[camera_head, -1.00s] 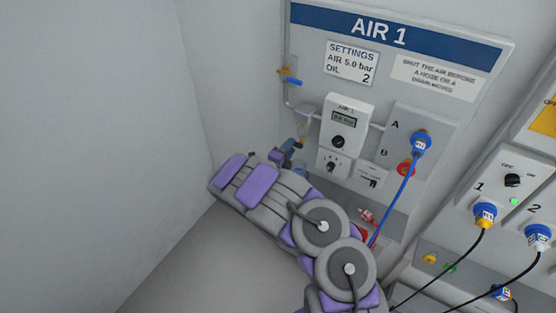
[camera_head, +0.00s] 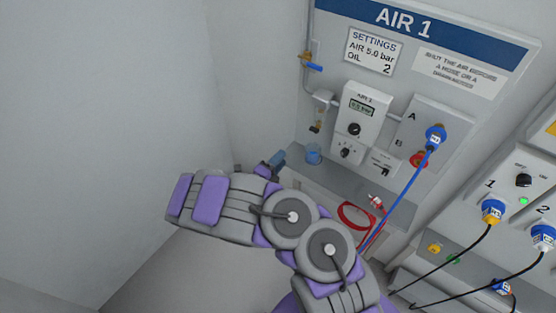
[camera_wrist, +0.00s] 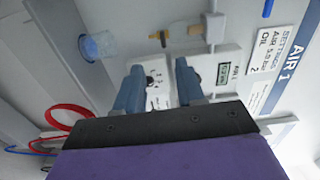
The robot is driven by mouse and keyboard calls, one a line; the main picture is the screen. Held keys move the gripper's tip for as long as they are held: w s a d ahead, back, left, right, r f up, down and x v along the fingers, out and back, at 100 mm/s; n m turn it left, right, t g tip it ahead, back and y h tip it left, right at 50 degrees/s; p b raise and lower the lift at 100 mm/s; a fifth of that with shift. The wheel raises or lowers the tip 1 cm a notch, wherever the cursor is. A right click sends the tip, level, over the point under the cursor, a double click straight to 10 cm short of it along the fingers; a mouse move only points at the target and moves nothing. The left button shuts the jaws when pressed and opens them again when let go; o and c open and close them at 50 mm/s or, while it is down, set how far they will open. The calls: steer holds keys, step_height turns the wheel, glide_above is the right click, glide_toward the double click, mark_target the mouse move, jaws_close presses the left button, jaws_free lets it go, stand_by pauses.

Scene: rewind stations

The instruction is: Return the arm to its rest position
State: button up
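My arm, grey and purple, is folded across the lower middle of the head view. My gripper shows in the wrist view (camera_wrist: 158,88) with its two blue-grey fingers apart and nothing between them. In the head view only a bit of the gripper (camera_head: 277,160) shows past the arm. It is in front of and below the AIR 1 panel (camera_head: 470,115), apart from it as far as I can tell.
The AIR 1 unit (camera_head: 362,115) has a display and a knob. A blue hose (camera_head: 408,190) hangs from port A. A red hose (camera_head: 352,213) lies coiled on the shelf. A clear blue cup (camera_head: 313,155) stands at the panel's foot. Bare wall (camera_head: 100,120) fills the left.

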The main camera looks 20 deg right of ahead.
steer(key=shift+s+a, duration=0.1)
stand_by(0.5)
steer(key=s+d+r+m+g+h, duration=0.2)
steer(key=s+d+r+m+g, duration=0.45)
steer(key=r+m, duration=0.25)
steer(key=s+d+r+m+g+h, duration=0.1)
steer(key=s+d+r+m+g, duration=0.4)
steer(key=d+r+m, duration=0.3)
steer(key=s+r+m+g+y, duration=0.25)
steer(key=s+r+m, duration=0.25)
steer(key=s+m, duration=0.35)
steer(key=s+a+m+g+y, duration=0.1)
steer(key=s+a+m+y, duration=0.1)
steer(key=s+m+y, duration=0.3)
steer(key=s+a+m+g+y, duration=0.1)
steer(key=s+a+m+y, duration=0.2)
steer(key=s+m, duration=0.4)
steer(key=s+a+m+t+y, duration=0.1)
steer(key=s+a+m+y, duration=0.2)
steer(key=a, duration=0.3)
steer(key=s+a+r+m+t+y, duration=0.1)
steer(key=s+a+m+t+y, duration=0.1)
steer(key=s+a, duration=0.3)
steer(key=shift+s+a+m+y, duration=0.3)
steer(key=shift+a+m+y, duration=0.45)
steer(key=shift+a, duration=0.45)
